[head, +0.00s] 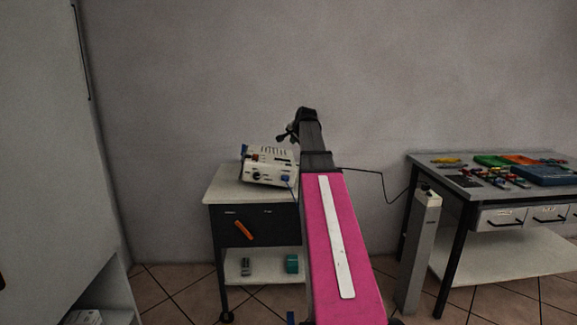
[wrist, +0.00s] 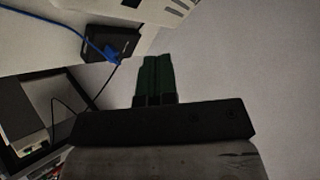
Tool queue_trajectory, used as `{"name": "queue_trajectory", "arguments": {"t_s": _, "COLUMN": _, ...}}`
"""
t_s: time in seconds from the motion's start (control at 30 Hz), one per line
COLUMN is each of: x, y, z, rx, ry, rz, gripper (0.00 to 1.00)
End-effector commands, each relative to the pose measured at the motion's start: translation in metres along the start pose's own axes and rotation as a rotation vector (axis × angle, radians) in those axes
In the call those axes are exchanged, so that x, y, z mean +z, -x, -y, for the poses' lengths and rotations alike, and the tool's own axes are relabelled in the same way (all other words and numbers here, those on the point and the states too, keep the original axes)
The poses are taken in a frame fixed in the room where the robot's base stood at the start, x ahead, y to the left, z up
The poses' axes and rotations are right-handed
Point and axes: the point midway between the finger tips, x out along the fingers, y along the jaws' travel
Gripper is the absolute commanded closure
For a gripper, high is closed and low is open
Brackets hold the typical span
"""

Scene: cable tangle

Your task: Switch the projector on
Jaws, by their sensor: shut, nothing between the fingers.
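The projector (head: 268,166), a pale box with vents on top, a dark round knob and a small red part on its front, stands on a small wheeled cart (head: 222,188). In the wrist view only a pale edge of it (wrist: 168,10) shows at the top. My gripper (wrist: 155,57) has its dark green fingers together and empty, apart from the projector in the picture. In the head view my arm hides the cart's right side, and the gripper shows only as a small dark shape above the projector.
A black adapter box (wrist: 110,44) with a blue cable (wrist: 85,36) lies on the cart top. A black cable (head: 368,171) runs toward a grey post (head: 418,250). A table (head: 445,172) with coloured items stands right. A pale cabinet (head: 45,140) stands left.

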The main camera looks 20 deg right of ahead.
Motion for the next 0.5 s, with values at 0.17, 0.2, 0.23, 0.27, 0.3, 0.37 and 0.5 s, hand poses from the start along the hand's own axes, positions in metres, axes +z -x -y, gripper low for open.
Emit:
{"name": "queue_trajectory", "arguments": {"t_s": 0.17, "x": 0.013, "y": -0.016, "z": -0.012, "rx": 0.001, "ry": 0.0, "rz": 0.001, "gripper": 1.0}}
{"name": "queue_trajectory", "arguments": {"t_s": 0.2, "x": 0.015, "y": -0.019, "z": -0.015, "rx": 0.001, "ry": 0.0, "rz": 0.001, "gripper": 1.0}}
{"name": "queue_trajectory", "arguments": {"t_s": 0.23, "x": 0.017, "y": -0.022, "z": -0.016, "rx": 0.001, "ry": 0.0, "rz": 0.001, "gripper": 1.0}}
{"name": "queue_trajectory", "arguments": {"t_s": 0.27, "x": 0.019, "y": -0.024, "z": -0.018, "rx": 0.0, "ry": 0.001, "rz": 0.0, "gripper": 1.0}}
{"name": "queue_trajectory", "arguments": {"t_s": 0.3, "x": 0.021, "y": -0.028, "z": -0.021, "rx": 0.0, "ry": 0.001, "rz": 0.0, "gripper": 1.0}}
{"name": "queue_trajectory", "arguments": {"t_s": 0.37, "x": 0.025, "y": -0.033, "z": -0.025, "rx": 0.001, "ry": 0.0, "rz": 0.001, "gripper": 1.0}}
{"name": "queue_trajectory", "arguments": {"t_s": 0.5, "x": 0.032, "y": -0.043, "z": -0.031, "rx": -0.001, "ry": 0.0, "rz": 0.0, "gripper": 1.0}}
